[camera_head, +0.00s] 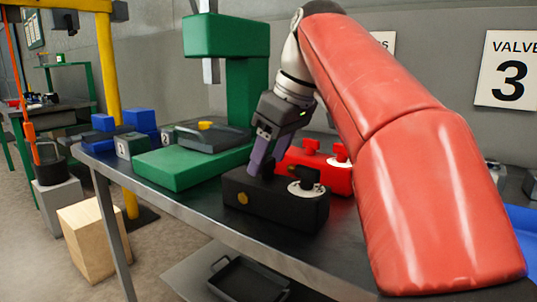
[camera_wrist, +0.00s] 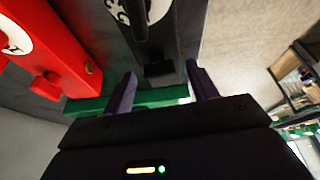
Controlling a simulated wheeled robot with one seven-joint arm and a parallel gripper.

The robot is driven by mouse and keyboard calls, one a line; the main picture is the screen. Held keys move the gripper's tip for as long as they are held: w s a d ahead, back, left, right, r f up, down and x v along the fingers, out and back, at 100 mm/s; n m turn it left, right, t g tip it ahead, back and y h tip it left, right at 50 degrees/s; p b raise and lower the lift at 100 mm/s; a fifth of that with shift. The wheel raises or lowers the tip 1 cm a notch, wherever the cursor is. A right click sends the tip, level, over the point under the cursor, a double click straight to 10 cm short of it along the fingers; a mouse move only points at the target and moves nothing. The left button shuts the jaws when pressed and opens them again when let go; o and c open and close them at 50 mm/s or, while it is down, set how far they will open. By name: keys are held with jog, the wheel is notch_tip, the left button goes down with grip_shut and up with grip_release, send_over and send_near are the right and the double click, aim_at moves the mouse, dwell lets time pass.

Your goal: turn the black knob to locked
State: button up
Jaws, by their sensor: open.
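The black box (camera_head: 277,213) stands on the dark bench in the head view. Its black knob (camera_head: 308,174) sits on a white dial (camera_head: 306,189) at the box's right end. Another black stub (camera_wrist: 158,70) on the box shows in the wrist view, between my fingertips; the dial (camera_wrist: 160,8) is farther up, partly cut off by the frame. My gripper (camera_head: 260,165) points down over the left part of the box, left of the dial. Its purple fingers (camera_wrist: 160,80) are apart with nothing visibly clamped. Contact with the stub cannot be told. The dial's lettering is unreadable.
A red box (camera_head: 325,174) with red knobs stands right behind the black box, on the left in the wrist view (camera_wrist: 75,55). A green press (camera_head: 180,166) stands left, with blue blocks (camera_head: 139,119) beyond. My red arm covers the bench's right side.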

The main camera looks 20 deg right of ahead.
jog(key=c, duration=1)
jog(key=shift+m, duration=0.4)
jog(key=m, duration=0.1)
jog(key=m+h, duration=0.1)
jog(key=m, duration=0.1)
jog(key=shift+s+a+m+t+h, duration=0.1)
jog(key=shift+m+t+h, duration=0.2)
jog(key=shift+t, duration=0.1)
jog(key=m+h, duration=0.1)
jog(key=m, duration=0.3)
jog(key=shift+a+m+h, duration=0.15)
jog(key=shift+m+h, duration=0.15)
jog(key=shift+h, duration=0.1)
jog(key=m+h, duration=0.1)
jog(key=m, duration=0.3)
jog(key=shift+a+m+h, duration=0.1)
jog(key=shift+m+h, duration=0.2)
jog(key=shift+h, duration=0.1)
jog(key=shift+a+m+g+h, duration=0.1)
jog(key=shift+m+g+h, duration=0.25)
jog(key=shift+m, duration=0.75)
jog(key=shift+m+g+h, duration=0.35)
jog(key=shift+m, duration=0.75)
